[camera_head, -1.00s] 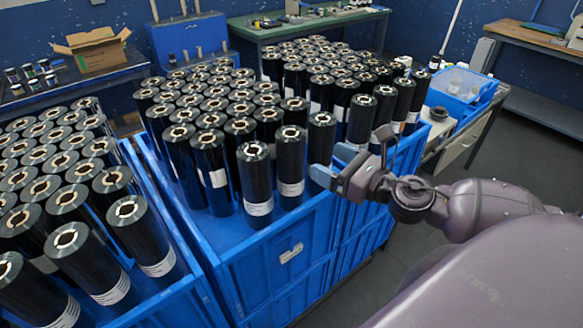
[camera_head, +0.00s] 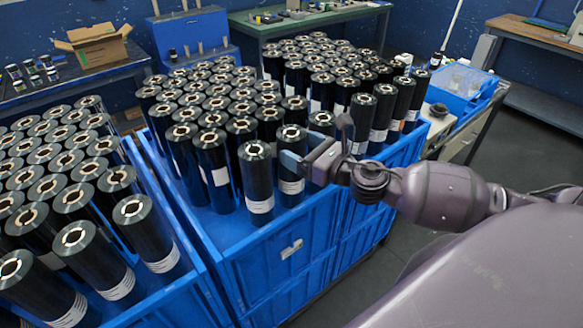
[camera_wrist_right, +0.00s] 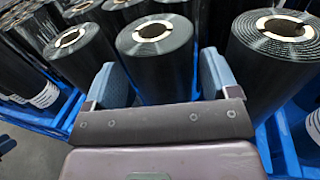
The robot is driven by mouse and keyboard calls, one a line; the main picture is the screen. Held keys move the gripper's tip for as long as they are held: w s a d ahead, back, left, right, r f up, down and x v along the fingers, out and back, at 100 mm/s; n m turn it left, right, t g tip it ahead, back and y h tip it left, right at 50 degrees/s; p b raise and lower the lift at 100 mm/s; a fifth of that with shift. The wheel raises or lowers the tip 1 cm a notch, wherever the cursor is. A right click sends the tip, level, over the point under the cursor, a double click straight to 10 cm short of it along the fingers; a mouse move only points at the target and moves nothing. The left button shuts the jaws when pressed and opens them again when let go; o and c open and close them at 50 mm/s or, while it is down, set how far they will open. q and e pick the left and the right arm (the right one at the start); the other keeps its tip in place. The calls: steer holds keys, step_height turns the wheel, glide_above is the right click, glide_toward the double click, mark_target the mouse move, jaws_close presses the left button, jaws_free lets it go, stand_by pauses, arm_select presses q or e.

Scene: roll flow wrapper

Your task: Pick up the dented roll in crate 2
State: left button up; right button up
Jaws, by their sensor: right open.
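My right gripper (camera_head: 302,158) is open at the front right of the middle blue crate (camera_head: 255,262). In the head view its blue fingers overlap a black roll (camera_head: 291,134) standing upright near the crate's front edge. In the right wrist view a black roll (camera_wrist_right: 157,62) with a pale core stands between the two open fingers. I see no clear contact, and a gap shows beside the fingers. I cannot make out a dent on any roll, nor read a crate number. My left gripper is not in view.
Another black roll (camera_head: 256,178) stands just left of the gripper, and a large roll (camera_wrist_right: 272,60) stands right of it in the wrist view. Several rolls crowd behind. A second blue crate (camera_head: 178,295) with rolls is at left. Floor at right (camera_head: 480,165) is clear.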

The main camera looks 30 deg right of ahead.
steer(key=shift+x, duration=1.45)
steer(key=shift+f, duration=0.1)
steer(key=shift+c, duration=0.2)
steer(key=c, duration=1.4)
jaws_close()
steer(key=shift+r, duration=0.2)
